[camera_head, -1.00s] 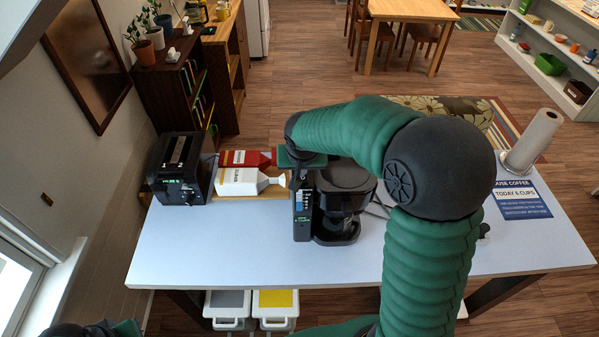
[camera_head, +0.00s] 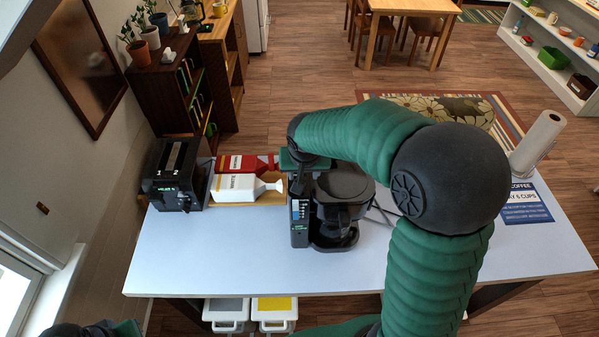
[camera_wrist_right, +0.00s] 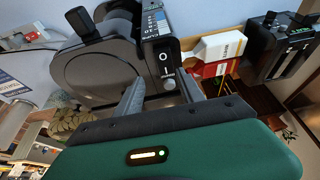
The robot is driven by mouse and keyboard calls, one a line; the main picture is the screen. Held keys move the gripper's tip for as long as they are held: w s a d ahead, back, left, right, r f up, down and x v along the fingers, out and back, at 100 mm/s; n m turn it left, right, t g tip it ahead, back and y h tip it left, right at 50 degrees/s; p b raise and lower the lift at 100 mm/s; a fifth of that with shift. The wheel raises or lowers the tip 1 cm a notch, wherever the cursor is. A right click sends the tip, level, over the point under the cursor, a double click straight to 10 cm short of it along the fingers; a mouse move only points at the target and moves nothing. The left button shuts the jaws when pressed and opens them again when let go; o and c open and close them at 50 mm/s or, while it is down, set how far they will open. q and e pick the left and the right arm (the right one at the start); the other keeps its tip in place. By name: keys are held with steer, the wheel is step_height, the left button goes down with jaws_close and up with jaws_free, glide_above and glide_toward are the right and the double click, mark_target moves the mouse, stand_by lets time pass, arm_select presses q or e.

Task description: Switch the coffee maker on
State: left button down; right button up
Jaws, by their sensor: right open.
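The black coffee maker (camera_head: 333,236) stands upright on the white-blue table, with its glass jug in place. In the right wrist view its side panel (camera_wrist_right: 158,38) shows a black switch area marked O and I (camera_wrist_right: 163,62) with a round grey knob below. My right gripper (camera_head: 298,183) is at the coffee maker's left side, near the top. In the wrist view the right gripper's fingers (camera_wrist_right: 164,86) are apart, one on each side of the knob. Whether they touch the panel I cannot tell. My left gripper (camera_head: 112,328) shows only partly at the bottom left edge; its fingers are hidden.
A black toaster (camera_head: 170,185) stands at the table's left. A wooden tray (camera_head: 270,198) with red and white cartons (camera_head: 236,188) lies just left of the coffee maker. A paper towel roll (camera_head: 537,143) and a blue sign (camera_head: 524,205) are at right. The table's front is clear.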

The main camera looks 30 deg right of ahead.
steer(key=v, duration=0.2)
steer(key=p+v, duration=0.1)
steer(key=shift+s+a+r, duration=0.2)
steer(key=shift+s+a, duration=0.1)
steer(key=shift+s, duration=0.05)
arm_select(q)
steer(key=w+p+v, duration=0.2)
steer(key=p+v, duration=0.6)
steer(key=v, duration=0.2)
steer(key=shift+s+a+r+p, duration=0.2)
steer(key=shift+s+r+p, duration=0.1)
steer(key=shift+r+p, duration=0.1)
arm_select(e)
steer(key=v, duration=1.3)
steer(key=shift+a, duration=0.3)
